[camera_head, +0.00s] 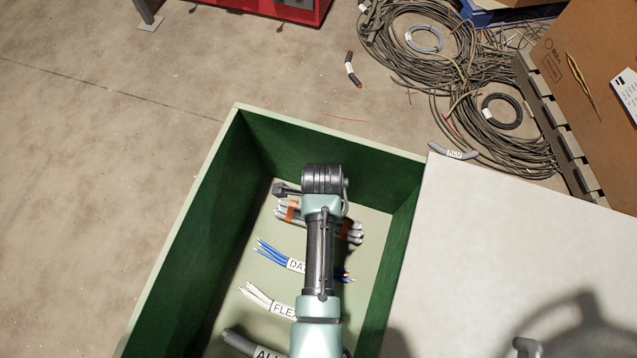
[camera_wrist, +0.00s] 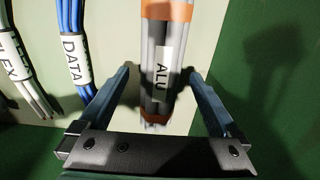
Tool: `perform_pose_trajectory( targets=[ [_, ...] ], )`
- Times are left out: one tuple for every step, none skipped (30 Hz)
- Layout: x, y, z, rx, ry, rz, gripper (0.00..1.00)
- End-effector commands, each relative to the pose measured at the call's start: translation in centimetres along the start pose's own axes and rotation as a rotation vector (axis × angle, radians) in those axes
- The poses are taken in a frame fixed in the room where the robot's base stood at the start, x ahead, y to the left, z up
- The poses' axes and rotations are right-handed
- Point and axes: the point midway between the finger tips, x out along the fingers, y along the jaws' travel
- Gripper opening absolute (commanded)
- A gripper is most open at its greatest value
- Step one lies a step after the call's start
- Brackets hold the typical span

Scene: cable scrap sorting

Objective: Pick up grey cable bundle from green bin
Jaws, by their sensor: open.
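The grey cable bundle (camera_head: 354,226) lies on the floor of the green bin (camera_head: 330,132), toward its far end, partly covered by my arm in the head view. It has orange bands and a white label reading ALU in the wrist view (camera_wrist: 158,100). My gripper (camera_wrist: 157,73) is open, with one finger on each side of the bundle. A gap shows between the fingers and the bundle. In the head view my wrist hides most of the gripper.
In the bin, a blue DATA bundle (camera_head: 271,252), a white FLEX bundle (camera_head: 257,295) and a thick dark cable (camera_head: 238,341) lie nearer. Tall bin walls surround them. A pale table top (camera_head: 520,240) adjoins on the right. Tangled cables (camera_head: 480,70) lie on the floor beyond.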

Motion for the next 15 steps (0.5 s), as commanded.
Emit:
perform_pose_trajectory(
  targets=[
    [0.74, -0.01, 0.03, -0.001, 0.0, 0.0, 0.98],
    [0.91, -0.01, 0.04, -0.001, 0.0, -0.001, 0.98],
    [1.04, -0.02, 0.04, -0.001, 0.0, -0.001, 0.98],
    [1.08, -0.02, 0.04, -0.001, 0.0, -0.001, 0.98],
    [1.09, -0.03, 0.04, -0.001, 0.0, -0.002, 0.98],
    [1.07, -0.03, 0.04, -0.001, 0.0, -0.002, 0.98],
    [1.04, -0.03, 0.04, -0.001, 0.0, -0.002, 0.98],
    [1.03, -0.03, 0.04, -0.001, 0.0, -0.002, 0.98],
    [1.02, -0.03, 0.04, -0.001, 0.0, -0.002, 0.98],
    [1.02, -0.03, 0.04, -0.001, 0.0, -0.002, 0.98],
    [1.02, -0.03, 0.04, -0.001, 0.0, -0.002, 0.94],
    [1.01, -0.03, 0.04, -0.001, 0.0, -0.002, 0.87],
    [1.01, -0.03, 0.04, -0.001, 0.0, -0.002, 0.82],
    [1.01, -0.03, 0.04, -0.001, 0.0, -0.002, 0.76],
    [1.01, -0.03, 0.04, -0.001, 0.0, -0.002, 0.69]
  ],
)
